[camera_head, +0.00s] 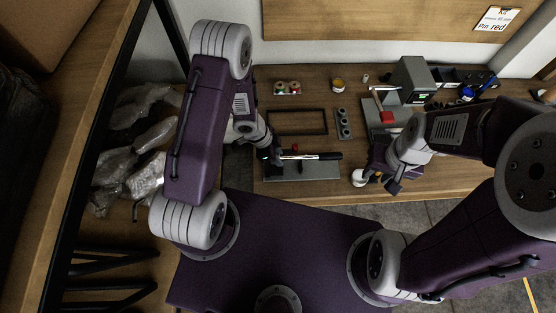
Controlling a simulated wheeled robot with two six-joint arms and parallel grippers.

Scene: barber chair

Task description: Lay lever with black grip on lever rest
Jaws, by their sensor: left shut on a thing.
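A lever (305,157), a thin pale bar with a black grip (330,156) at its right end, lies roughly level across the picture. My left gripper (277,157) is shut on the lever near its left end. A long grey block (310,172), which looks like the lever rest, is just below the lever in the picture. I cannot tell whether the lever touches it. My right gripper (382,182) is near the table's front edge, its fingers apart, beside a small white round thing (358,178).
A red piece (295,147) is just behind the lever. A shelf with bags (145,145) stands left.

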